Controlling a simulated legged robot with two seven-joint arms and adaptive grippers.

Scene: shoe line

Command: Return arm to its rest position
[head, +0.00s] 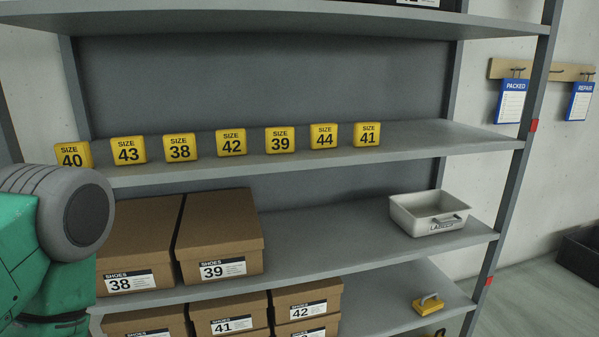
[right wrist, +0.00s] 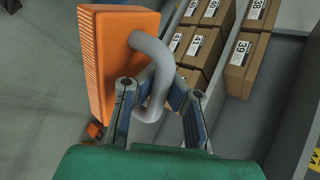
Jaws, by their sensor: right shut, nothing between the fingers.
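My left arm (head: 60,230) comes in at the left edge of the head view, with a green link and a dark round joint in front of the shelves. Its gripper is out of view. My right gripper (right wrist: 157,95) shows only in the right wrist view, shut with nothing held. An orange block (right wrist: 112,60) with a thick grey curved handle (right wrist: 152,55) lies close to its fingers, and the handle overlaps them in the picture. Whether they touch cannot be told.
A grey shelf rack (head: 410,140) carries a row of yellow size signs (head: 231,142). Shoe boxes (head: 220,235) and a white bin (head: 425,210) stand below. A yellow block with a handle (head: 428,304) sits low right. More boxes (right wrist: 240,65) show in the wrist view.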

